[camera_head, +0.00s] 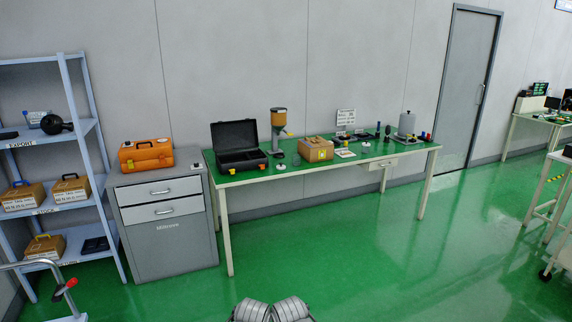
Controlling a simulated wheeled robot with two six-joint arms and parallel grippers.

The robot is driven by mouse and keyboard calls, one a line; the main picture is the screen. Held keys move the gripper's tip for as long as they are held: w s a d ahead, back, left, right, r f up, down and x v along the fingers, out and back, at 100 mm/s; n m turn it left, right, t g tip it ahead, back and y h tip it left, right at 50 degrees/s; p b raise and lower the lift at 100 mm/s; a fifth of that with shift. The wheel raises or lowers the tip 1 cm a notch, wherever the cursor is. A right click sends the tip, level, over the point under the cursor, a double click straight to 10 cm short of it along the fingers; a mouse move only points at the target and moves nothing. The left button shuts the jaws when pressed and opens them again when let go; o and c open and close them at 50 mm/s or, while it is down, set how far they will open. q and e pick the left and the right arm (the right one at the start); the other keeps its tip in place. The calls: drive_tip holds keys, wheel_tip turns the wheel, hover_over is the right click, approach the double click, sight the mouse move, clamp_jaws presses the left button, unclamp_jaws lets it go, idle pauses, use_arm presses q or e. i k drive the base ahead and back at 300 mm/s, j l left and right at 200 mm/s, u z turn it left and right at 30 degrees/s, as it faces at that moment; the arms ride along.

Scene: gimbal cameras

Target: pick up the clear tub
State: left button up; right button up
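I cannot make out a clear tub in the head view. The green-topped table (245,180) along the wall holds several small items, too small at this distance to tell apart. Grey ribbed parts at the bottom middle edge appear to be parts of my own arms. Neither of my grippers shows.
An open black case (235,135) and a cardboard box (316,149) are on the table. A grey drawer cabinet (170,245) with an orange toolbox (146,154) stands left of it. A blue-grey shelf (75,95) holds boxes. The green floor (350,265) ahead is clear.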

sight(297, 160)
drive_tip(key=i+l+z, duration=0.15)
drive_tip(key=i+z, duration=0.25)
drive_tip(key=i, duration=0.45)
drive_tip(key=i+j+z, duration=0.1)
drive_tip(key=i+z, duration=0.35)
drive_tip(key=i, duration=0.35)
drive_tip(key=i+l+u, duration=0.3)
drive_tip(key=i, duration=0.35)
drive_tip(key=i+l+u, duration=0.3)
drive_tip(key=i, duration=0.35)
drive_tip(key=i+l+u, duration=0.35)
drive_tip(key=i+l, duration=0.2)
drive_tip(key=i, duration=0.05)
